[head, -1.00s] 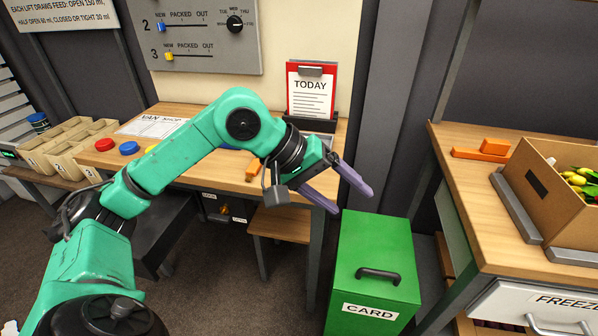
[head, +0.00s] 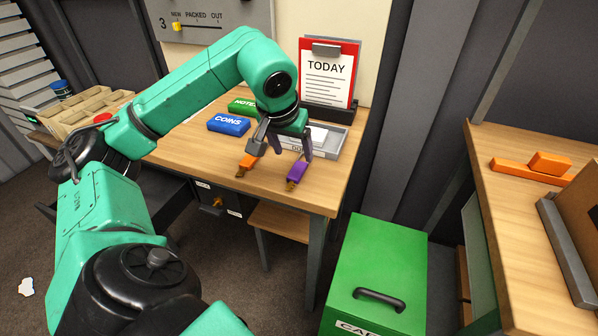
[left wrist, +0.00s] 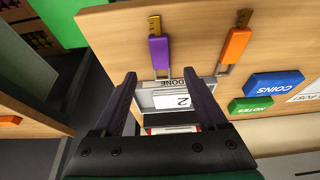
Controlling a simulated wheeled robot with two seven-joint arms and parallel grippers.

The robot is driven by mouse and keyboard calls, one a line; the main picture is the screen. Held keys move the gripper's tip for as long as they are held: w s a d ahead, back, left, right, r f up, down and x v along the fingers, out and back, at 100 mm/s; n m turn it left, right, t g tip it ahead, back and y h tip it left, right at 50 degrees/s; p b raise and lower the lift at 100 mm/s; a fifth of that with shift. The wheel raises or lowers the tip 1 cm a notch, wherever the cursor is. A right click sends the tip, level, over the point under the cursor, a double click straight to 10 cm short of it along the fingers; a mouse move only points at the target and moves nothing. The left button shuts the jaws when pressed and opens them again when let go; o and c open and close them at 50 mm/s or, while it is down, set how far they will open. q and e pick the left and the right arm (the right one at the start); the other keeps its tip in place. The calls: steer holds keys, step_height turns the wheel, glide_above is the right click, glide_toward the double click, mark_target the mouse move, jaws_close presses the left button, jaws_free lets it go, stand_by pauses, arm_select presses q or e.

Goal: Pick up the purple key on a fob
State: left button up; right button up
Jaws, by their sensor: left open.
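The purple key on a fob (head: 297,172) lies on the wooden table near its front right corner. It also shows in the left wrist view (left wrist: 159,50), just beyond my gripper's fingertips, with its brass key end pointing away from the gripper. My left gripper (head: 283,148) hangs over the table, open and empty. An orange key on a fob (head: 248,163) lies to the left of the purple one. My right gripper is not in view.
A grey DONE tray (head: 326,145) lies behind the keys. A blue COINS pouch (head: 229,125) and a green NOTES pouch (head: 242,105) are to the left. A TODAY clipboard (head: 328,75) stands behind. A green CARD bin (head: 378,265) is right of the table.

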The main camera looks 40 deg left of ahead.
mark_target(297, 169)
arm_select(q)
steer(key=x, duration=0.7)
steer(key=shift+s+b, duration=0.2)
steer(key=shift+b, duration=0.15)
steer(key=shift+w+f, duration=0.15)
steer(key=shift+f, duration=0.05)
jaws_close()
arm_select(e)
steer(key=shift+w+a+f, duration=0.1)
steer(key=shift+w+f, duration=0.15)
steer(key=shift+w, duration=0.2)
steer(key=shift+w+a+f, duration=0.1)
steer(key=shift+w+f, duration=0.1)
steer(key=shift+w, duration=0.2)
